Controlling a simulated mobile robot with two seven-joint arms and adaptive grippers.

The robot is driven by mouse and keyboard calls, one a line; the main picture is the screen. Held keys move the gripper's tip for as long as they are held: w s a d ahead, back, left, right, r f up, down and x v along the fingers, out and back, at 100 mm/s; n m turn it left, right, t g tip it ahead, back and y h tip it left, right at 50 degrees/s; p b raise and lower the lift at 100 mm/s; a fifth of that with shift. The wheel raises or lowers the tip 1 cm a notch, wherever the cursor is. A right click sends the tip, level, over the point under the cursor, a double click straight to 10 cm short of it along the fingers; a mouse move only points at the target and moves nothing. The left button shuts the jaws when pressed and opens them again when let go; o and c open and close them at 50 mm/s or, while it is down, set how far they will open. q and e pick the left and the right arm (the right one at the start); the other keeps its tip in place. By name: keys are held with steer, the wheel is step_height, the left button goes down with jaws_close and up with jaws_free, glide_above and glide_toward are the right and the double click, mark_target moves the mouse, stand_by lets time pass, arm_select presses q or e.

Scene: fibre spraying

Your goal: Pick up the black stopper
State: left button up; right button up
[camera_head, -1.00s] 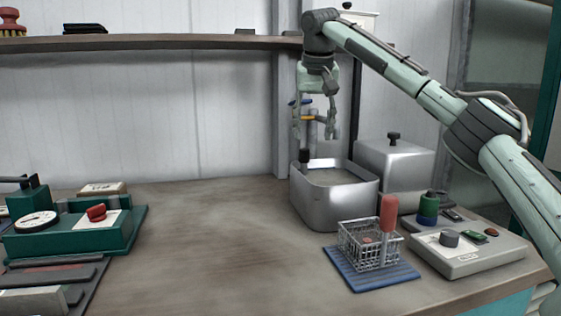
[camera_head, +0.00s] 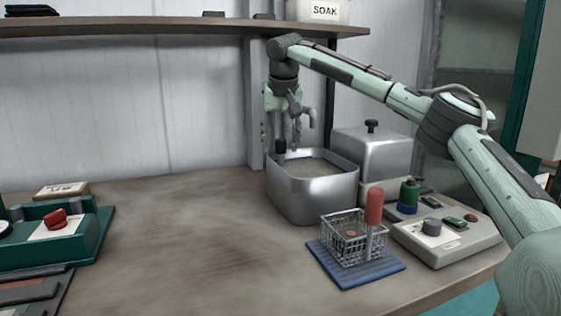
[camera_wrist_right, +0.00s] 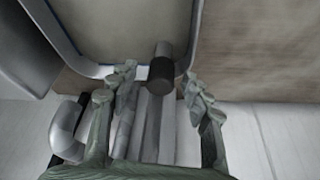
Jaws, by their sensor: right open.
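The black stopper (camera_head: 280,146) is a small dark cylinder at the back left rim of the metal basin (camera_head: 318,196). In the right wrist view the stopper (camera_wrist_right: 160,70) shows as a black cylinder with a grey end, close to the basin's rim. My right gripper (camera_head: 281,136) points down over that back left corner. Its fingers are spread. In the right wrist view the fingertips (camera_wrist_right: 158,88) lie to either side of the stopper, with a gap showing on each side. Whether they are level with it, I cannot tell. My left gripper is out of view.
A grey tap (camera_head: 309,117) stands just right of my right gripper. A lidded metal box (camera_head: 372,152) is right of the basin. A wire basket (camera_head: 342,238) with a red-handled piece stands on a blue mat (camera_head: 330,272) in front. The table's left middle is clear.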

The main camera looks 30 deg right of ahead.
steer(key=shift+c, duration=0.5)
jaws_close()
